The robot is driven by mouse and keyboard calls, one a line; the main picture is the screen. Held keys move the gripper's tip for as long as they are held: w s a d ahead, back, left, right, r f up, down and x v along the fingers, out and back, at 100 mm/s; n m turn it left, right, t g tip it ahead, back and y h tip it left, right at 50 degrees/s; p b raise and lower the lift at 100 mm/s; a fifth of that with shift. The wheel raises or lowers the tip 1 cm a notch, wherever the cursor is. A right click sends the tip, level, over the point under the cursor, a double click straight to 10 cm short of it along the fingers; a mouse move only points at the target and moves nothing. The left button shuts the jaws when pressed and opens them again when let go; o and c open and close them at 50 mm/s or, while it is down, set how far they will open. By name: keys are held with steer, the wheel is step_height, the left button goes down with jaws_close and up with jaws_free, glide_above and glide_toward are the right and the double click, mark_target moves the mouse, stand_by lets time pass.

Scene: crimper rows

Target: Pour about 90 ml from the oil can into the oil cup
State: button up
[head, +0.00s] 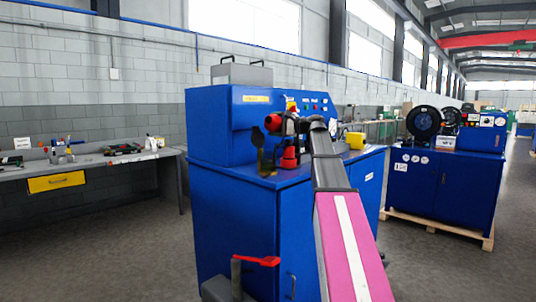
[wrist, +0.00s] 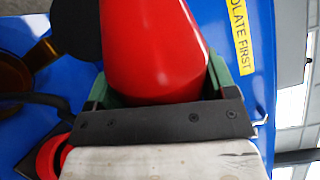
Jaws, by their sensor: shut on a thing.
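The red oil can (head: 272,122) is in my gripper (head: 291,122), raised above the blue bench top and lying well over on its side. In the wrist view the can (wrist: 155,50) fills the space between the green-edged fingers of my gripper (wrist: 166,88), which is shut on it. An amber, round-rimmed vessel, apparently the oil cup (wrist: 12,73), shows at the left edge of the wrist view, apart from the can. In the head view a dark olive shape, perhaps the cup (head: 266,160), stands below the can. I cannot see any stream or liquid level.
A red object (head: 289,157) stands on the blue cabinet (head: 235,215) below my gripper. A yellow item (head: 355,140) sits to the right, behind my arm. A grey box (head: 242,75) is on top of the machine. A workbench (head: 100,160) with tools is at left.

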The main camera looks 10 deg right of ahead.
steer(key=shift+r+m, duration=0.1)
steer(key=shift+m, duration=0.2)
steer(key=shift+s+r+m, duration=0.1)
steer(key=shift+r+m, duration=0.1)
steer(key=shift+m, duration=0.8)
steer(key=m, duration=0.2)
steer(key=r+m, duration=0.1)
steer(key=shift+s+a, duration=0.25)
steer(key=shift+s, duration=0.15)
steer(key=shift+s+f+m, duration=0.1)
steer(key=shift+f+m, duration=0.8)
steer(key=shift+f, duration=0.05)
steer(key=shift+w+d+r+m, duration=0.1)
steer(key=shift+w+r+m, duration=0.1)
steer(key=shift+r+m, duration=0.25)
steer(key=shift+w+d+r+m, duration=0.1)
steer(key=shift+w+r+m, duration=0.1)
steer(key=shift+r+m, duration=0.2)
steer(key=m, duration=0.2)
steer(key=w+m, duration=0.1)
steer(key=shift+d+f+m+b, duration=0.15)
steer(key=shift+d+m+b, duration=0.05)
steer(key=shift+m+b, duration=0.15)
steer(key=shift+w+d+r+m, duration=0.15)
steer(key=shift+r+m, duration=0.35)
steer(key=shift+m, duration=0.5)
